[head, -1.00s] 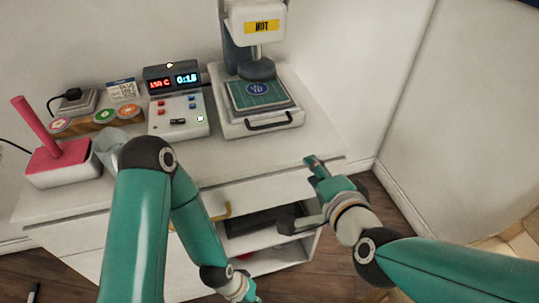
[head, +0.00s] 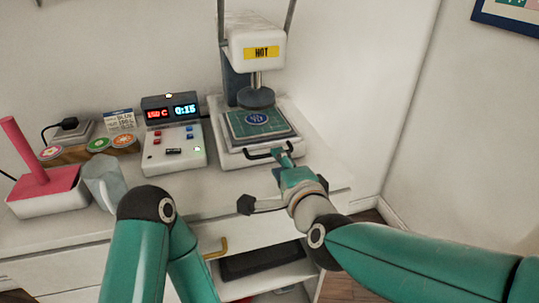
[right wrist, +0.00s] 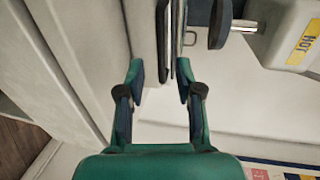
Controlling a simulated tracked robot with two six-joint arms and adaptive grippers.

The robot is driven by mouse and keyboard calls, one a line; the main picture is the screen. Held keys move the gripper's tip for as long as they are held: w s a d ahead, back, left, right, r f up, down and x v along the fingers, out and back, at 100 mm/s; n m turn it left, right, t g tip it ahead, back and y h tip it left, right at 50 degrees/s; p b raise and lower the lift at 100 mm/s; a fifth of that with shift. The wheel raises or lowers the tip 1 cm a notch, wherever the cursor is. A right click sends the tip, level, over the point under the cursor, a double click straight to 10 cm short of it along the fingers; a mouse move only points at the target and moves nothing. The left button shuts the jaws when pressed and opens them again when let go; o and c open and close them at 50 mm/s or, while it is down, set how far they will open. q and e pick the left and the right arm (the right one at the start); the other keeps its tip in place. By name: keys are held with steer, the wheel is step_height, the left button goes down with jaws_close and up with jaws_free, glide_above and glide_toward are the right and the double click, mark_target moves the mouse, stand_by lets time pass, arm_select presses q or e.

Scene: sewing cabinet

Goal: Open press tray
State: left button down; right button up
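The press tray (head: 233,157) is white and carries a stack with a green sheet (head: 247,123) and a blue round emblem. Its black bar handle (head: 262,154) is on the front. My right gripper (head: 284,158) is at the right end of the handle in the head view. In the right wrist view this gripper (right wrist: 161,68) is open, its two teal fingers apart. A dark bar, apparently the handle (right wrist: 164,35), runs between the finger lines; contact cannot be told.
The press head marked HOT (head: 258,46) and its dark plate (head: 256,98) hang over the tray. A control box (head: 173,150) stands left of the press. Further left are a grey cup (head: 102,182) and a pink-handled tool (head: 45,190). An open shelf (head: 265,283) lies below.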

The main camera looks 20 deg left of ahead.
steer(key=x, duration=0.5)
jaws_close()
